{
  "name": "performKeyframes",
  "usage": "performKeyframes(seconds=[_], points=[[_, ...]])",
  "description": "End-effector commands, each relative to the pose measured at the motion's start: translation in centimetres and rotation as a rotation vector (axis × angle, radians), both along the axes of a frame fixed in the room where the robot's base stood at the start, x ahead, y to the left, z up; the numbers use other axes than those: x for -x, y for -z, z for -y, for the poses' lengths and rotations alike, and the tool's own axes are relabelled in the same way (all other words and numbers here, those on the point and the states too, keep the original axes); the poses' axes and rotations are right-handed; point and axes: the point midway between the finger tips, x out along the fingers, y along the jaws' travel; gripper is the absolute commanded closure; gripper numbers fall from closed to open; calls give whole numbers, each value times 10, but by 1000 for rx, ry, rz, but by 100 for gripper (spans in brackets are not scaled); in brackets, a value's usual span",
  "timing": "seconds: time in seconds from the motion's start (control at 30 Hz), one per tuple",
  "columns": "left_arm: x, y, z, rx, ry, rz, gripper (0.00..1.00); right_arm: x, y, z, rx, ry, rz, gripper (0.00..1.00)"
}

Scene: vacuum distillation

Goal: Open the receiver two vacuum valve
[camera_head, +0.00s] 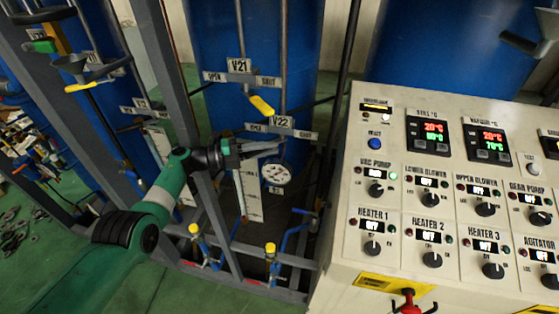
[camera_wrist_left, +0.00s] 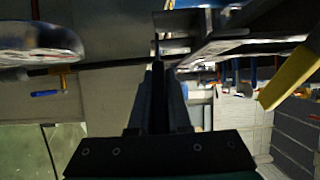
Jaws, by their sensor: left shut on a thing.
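The V22 valve label (camera_head: 281,121) is on a pipe in front of a blue tank, with an OPEN plate (camera_head: 257,128) on its left and a SHUT plate (camera_head: 305,135) on its right. My left gripper (camera_head: 276,146) is just below this label, its fingers pointing right. It is shut on the V22 valve's handle, which the fingers mostly hide. In the left wrist view the closed fingers (camera_wrist_left: 158,95) meet a narrow dark part. Above is the V21 label (camera_head: 239,66), with a yellow-ended lever (camera_head: 262,105) slanting down to the right.
A round gauge (camera_head: 275,174) hangs close below the gripper. The control panel (camera_head: 345,215) fills the right side. Yellow-and-blue valves (camera_head: 270,250) sit low on the frame.

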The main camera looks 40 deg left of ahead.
Motion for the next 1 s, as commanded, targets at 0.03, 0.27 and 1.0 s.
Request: performKeyframes(seconds=[0.03,0.27,1.0], points=[[1,2,-2,-1,1,0,100,0,4,0,0,0,0,50],[2,0,-3,-1,5,-3,100,0,3,0,0,0,1,50],[2,-11,-3,-3,4,-1,54,0,-4,0,0,0,0,50]])
